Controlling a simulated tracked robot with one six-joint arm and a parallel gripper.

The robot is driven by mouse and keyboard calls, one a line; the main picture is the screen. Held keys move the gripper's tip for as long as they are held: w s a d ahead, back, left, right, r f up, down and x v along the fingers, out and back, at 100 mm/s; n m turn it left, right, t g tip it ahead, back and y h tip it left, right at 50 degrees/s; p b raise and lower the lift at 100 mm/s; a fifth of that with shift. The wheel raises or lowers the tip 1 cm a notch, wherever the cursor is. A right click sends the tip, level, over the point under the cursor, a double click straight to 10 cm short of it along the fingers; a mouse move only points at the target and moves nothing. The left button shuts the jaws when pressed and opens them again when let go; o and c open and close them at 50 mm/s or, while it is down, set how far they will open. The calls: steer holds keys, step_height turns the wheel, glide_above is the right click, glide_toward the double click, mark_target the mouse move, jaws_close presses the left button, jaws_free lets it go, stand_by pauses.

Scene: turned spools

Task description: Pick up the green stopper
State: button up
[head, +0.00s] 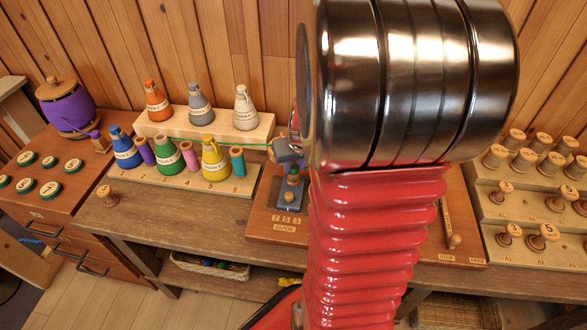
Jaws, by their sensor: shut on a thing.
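My gripper (288,150) is at the middle of the head view, just left of my arm, and looks small and partly hidden by it. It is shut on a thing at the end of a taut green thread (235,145). I take this to be the green stopper, but its body is hidden at the fingers. The thread runs left to the green cone (170,158), which stands on the front step of the wooden stand. The gripper is above a small blue guide post (289,196) with a green part on it.
Orange (157,102), grey and white cones stand on the back step (262,126). Blue (123,150) and yellow (214,160) cones and small spools stand in front. Numbered wooden knobs fill the right rack (484,215). Green-rimmed discs (50,189) lie on the left cabinet.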

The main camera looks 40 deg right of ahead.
mark_target(294, 168)
steer(key=shift+r, duration=0.1)
steer(key=shift+c, duration=0.4)
step_height(294, 168, up, 10)
stand_by(0.4)
stand_by(0.4)
steer(key=w+a+f+n, duration=0.1)
steer(key=w+a+f, duration=0.2)
steer(key=a, duration=0.6)
steer(key=w+a+f+n+y, duration=0.1)
steer(key=w+a+f+n, duration=0.1)
steer(key=w+a, duration=0.6)
steer(key=w+a+f+n+y, duration=0.1)
steer(key=w+a+f, duration=0.4)
steer(key=a, duration=0.5)
steer(key=shift+w+n, duration=0.6)
steer(key=shift+w, duration=0.1)
steer(key=shift+s, duration=0.15)
